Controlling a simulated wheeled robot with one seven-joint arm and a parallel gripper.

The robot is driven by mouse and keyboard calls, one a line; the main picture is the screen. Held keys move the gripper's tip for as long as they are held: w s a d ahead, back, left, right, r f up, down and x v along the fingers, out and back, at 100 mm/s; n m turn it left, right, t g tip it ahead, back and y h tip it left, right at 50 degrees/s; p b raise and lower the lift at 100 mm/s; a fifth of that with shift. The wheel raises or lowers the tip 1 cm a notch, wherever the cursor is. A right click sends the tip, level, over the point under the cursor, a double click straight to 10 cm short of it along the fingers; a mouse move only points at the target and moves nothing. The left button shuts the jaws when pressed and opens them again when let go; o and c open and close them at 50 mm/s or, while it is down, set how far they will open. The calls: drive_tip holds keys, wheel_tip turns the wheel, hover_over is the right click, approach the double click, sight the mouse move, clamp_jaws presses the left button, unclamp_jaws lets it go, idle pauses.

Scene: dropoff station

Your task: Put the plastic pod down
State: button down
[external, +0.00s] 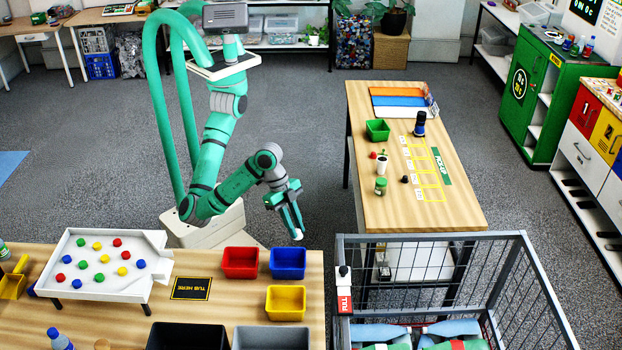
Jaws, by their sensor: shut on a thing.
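My gripper (296,232) points down over the floor gap, just behind the front table's right part, near the blue bin. It is shut on a small pale thing at its fingertips, which I take to be the plastic pod (298,236). The fingers hide most of the pod, and its shape is too small to make out. It is held in the air, apart from both tables.
The front table (220,265) holds red (240,262), blue (288,263) and yellow (286,302) bins and a white tray (75,285) of coloured balls. The right table (400,210) has a green bin (377,130) and bottles.

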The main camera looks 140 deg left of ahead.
drive_tip(key=s+d+m+h, duration=0.2)
drive_tip(key=s+d+m, duration=0.2)
drive_tip(key=s+d, duration=0.7)
drive_tip(key=s+d+m+h, duration=0.1)
drive_tip(key=s+d+m, duration=0.35)
drive_tip(key=d, duration=0.95)
drive_tip(key=shift+n+g, duration=0.4)
drive_tip(key=shift+n, duration=0.25)
drive_tip(key=w+d+f, duration=0.2)
drive_tip(key=d, duration=0.1)
drive_tip(key=w+d+f, duration=0.5)
drive_tip(key=d+f, duration=0.1)
drive_tip(key=shift+w+d+f, duration=0.1)
drive_tip(key=shift+w+f, duration=0.15)
drive_tip(key=x, duration=0.3)
drive_tip(key=shift+s+f, duration=0.2)
drive_tip(key=shift+f, duration=0.5)
drive_tip(key=shift+f, duration=0.1)
drive_tip(key=c, duration=1.6)
unclamp_jaws()
